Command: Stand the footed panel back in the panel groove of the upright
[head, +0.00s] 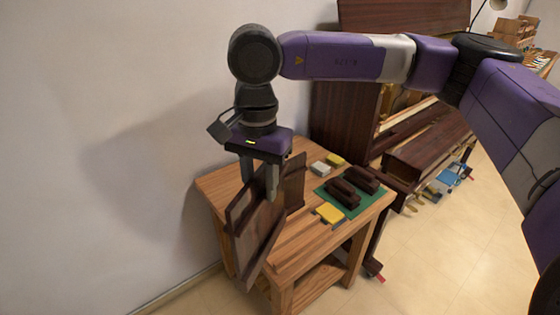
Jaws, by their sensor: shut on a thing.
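My gripper (259,187) points down in the head view, its fingers shut on a dark brown wooden panel (257,240). The panel hangs tilted at the table's left end, and its lower corner reaches below the tabletop level. A narrower dark piece (239,206) shows at its upper left; I cannot tell if this is its foot. The dark brown upright (345,112) stands behind and right of the table, apart from the panel. Its panel groove cannot be made out. The grip contact is partly hidden by the fingers.
A wooden table (311,236) carries a dark upright board (294,180) close behind the gripper, a green mat (351,210) with dark blocks (343,192), a yellow block (329,213) and small light blocks (320,168). A white wall (110,130) is close on the left.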

